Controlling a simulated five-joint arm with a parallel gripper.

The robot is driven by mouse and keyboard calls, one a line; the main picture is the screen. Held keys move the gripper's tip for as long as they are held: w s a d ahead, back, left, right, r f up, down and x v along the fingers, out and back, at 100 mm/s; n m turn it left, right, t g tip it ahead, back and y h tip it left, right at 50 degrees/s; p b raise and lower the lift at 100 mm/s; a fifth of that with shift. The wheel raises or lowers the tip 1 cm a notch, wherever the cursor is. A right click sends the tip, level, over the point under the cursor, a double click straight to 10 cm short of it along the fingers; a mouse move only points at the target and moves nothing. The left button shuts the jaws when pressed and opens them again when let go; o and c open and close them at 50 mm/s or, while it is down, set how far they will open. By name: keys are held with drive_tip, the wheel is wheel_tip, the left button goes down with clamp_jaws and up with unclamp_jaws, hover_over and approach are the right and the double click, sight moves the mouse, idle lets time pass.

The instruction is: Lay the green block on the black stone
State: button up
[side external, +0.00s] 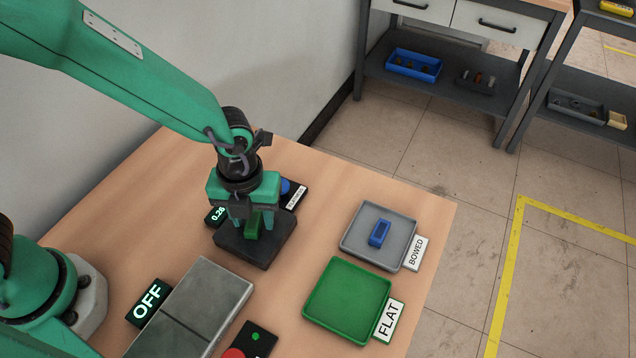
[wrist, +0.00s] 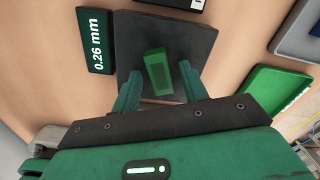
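The green block (wrist: 157,71) is on or just over the black stone (wrist: 197,40), near its middle and slightly turned. The stone is a dark square slab, also in the side external view (side external: 255,250). The block shows there too (side external: 254,224), partly hidden by my gripper (side external: 252,222). In the wrist view my gripper (wrist: 157,84) has its two fingers apart, one on each side of the block, with visible gaps. The fingertips are low over the stone. I cannot tell whether the block's underside lies fully on it.
A display reading 0.26 mm (wrist: 95,42) stands beside the stone. A grey tray (side external: 352,242) labelled BOWED holds a blue block (side external: 380,232). An empty green tray (side external: 347,300) is labelled FLAT. A metal plate (side external: 205,290) and an OFF display (side external: 148,302) are in front.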

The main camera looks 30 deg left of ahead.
sight(253, 220)
drive_tip(key=shift+r, duration=0.1)
wheel_tip(253, 220, up, 12)
idle(1.0)
drive_tip(key=shift+r, duration=0.1)
idle(0.4)
drive_tip(key=s+a+r+n+t, duration=0.2)
drive_tip(key=a+r+n, duration=0.1)
drive_tip(key=a+n, duration=0.4)
drive_tip(key=s+a+r+n+t, duration=0.1)
drive_tip(key=s+a+r+n, duration=0.2)
drive_tip(key=a+n, duration=0.5)
drive_tip(key=s+a+r+n+t, duration=0.2)
drive_tip(key=a+n, duration=0.5)
drive_tip(key=n, duration=0.9)
drive_tip(key=shift+s+a+r+t, duration=0.15)
drive_tip(key=shift+r+t, duration=0.15)
drive_tip(key=shift+r, duration=0.25)
